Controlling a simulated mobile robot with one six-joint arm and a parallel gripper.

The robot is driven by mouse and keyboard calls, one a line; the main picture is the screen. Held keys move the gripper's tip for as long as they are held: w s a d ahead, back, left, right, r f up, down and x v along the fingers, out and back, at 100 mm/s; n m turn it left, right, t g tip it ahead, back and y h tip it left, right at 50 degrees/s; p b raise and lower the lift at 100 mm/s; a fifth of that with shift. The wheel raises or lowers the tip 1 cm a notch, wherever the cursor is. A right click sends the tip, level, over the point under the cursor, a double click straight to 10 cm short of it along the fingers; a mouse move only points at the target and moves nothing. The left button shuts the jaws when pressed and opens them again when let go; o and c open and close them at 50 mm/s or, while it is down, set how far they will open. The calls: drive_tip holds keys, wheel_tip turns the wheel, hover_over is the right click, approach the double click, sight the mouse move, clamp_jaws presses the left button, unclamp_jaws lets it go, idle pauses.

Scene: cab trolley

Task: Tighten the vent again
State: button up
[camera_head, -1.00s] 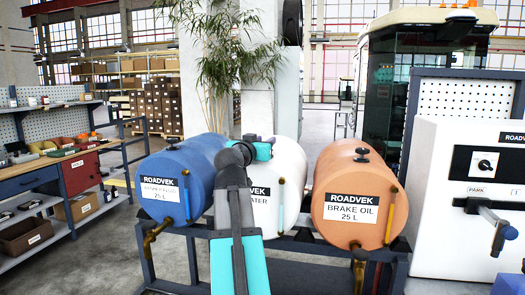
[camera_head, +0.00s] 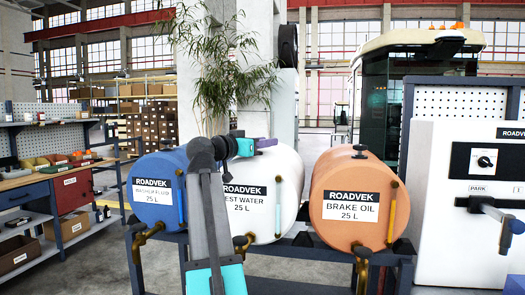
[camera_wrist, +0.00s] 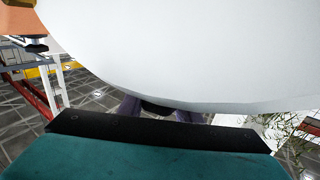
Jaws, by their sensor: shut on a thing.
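The white test water drum (camera_head: 262,215) lies on a rack between two other drums. My gripper (camera_head: 266,143) is at the top of this drum. In the wrist view, the purple fingertips (camera_wrist: 158,112) show past the dark edge of my wrist, with a small black piece, the vent (camera_wrist: 155,107), between them. The gripper is shut on it. The drum's white surface fills the upper wrist view. Most of the vent is hidden by the gripper and wrist, so I cannot tell how it is seated.
The blue washer fluid drum (camera_head: 150,183) is left, partly behind my arm. The orange brake oil drum (camera_head: 335,180) is right, with a black vent (camera_head: 360,151) on top. A plant (camera_head: 222,85) and pillar stand behind. A white cabinet (camera_head: 460,150) with a handle stands right.

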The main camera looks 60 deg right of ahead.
drive_tip(key=shift+s+f+m+g+y+b, duration=0.1)
drive_tip(key=shift+s+m+g+y+b, duration=0.1)
drive_tip(key=shift+m+g+b, duration=0.45)
drive_tip(key=shift+s+m+g+y+b, duration=0.1)
drive_tip(key=shift+m+g+y+b, duration=0.2)
drive_tip(key=shift+g+b, duration=0.4)
drive_tip(key=shift+s+a+m+g+y+b, duration=0.1)
drive_tip(key=shift+s+m+g+y+b, duration=0.15)
drive_tip(key=shift+m+g, duration=0.35)
drive_tip(key=shift+s+a+m+g+y+b, duration=0.15)
drive_tip(key=shift+m+g+b, duration=0.15)
drive_tip(key=shift+g, duration=0.45)
drive_tip(key=o, duration=1.1)
drive_tip(key=shift+s, duration=0.1)
drive_tip(key=shift+c, duration=0.2)
drive_tip(key=v, duration=1.4)
drive_tip(key=shift+b, duration=0.45)
drive_tip(key=shift+d, duration=0.1)
